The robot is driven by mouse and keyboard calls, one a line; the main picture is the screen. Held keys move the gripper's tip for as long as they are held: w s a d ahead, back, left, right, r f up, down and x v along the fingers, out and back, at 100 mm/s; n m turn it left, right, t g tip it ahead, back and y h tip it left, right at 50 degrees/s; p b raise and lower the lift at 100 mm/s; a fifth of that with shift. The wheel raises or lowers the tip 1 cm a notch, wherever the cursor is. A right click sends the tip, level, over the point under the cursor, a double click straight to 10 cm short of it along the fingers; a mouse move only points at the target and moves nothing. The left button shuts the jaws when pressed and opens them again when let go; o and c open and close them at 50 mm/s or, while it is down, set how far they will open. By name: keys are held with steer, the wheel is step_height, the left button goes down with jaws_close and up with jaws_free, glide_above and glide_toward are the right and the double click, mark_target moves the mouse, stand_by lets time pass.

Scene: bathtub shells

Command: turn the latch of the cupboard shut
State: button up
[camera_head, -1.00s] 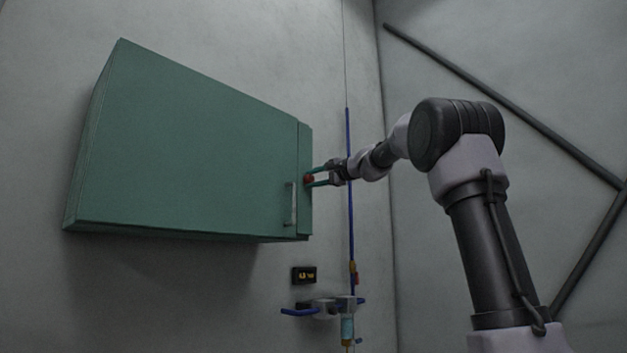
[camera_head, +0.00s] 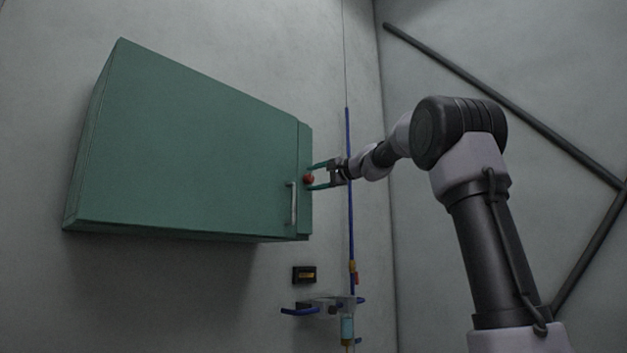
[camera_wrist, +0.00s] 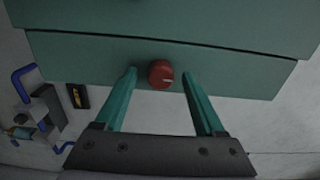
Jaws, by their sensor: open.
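The green cupboard (camera_head: 190,150) hangs on the wall with its door closed against the body as far as I can see. The latch is a small round red knob (camera_head: 309,179) on the narrow strip at the cupboard's right edge. In the wrist view the red knob (camera_wrist: 161,74) carries a short pale mark on its face. My gripper (camera_head: 316,177) is open, with its green fingers either side of the knob. In the wrist view my gripper (camera_wrist: 160,78) shows gaps between both fingers and the knob. A metal handle (camera_head: 290,204) stands on the door left of the knob.
A small black display (camera_head: 304,275) is on the wall below the cupboard. A blue pipe (camera_head: 350,200) runs down the wall behind my wrist to a bracket (camera_head: 325,304) with blue ends. The wall around the cupboard is otherwise clear.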

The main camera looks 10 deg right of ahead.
steer(key=v, duration=1)
steer(key=shift+d, duration=0.1)
steer(key=s+f+n+g+h, duration=0.3)
steer(key=s+f+h, duration=0.1)
steer(key=s+f, duration=1.1)
steer(key=s+f+n+g+h, duration=0.3)
steer(key=s+f, duration=1.3)
steer(key=f, duration=0.6)
steer(key=shift+s+a+g+h, duration=0.3)
steer(key=shift+a+g+h, duration=0.15)
steer(key=shift+g+h, duration=0.3)
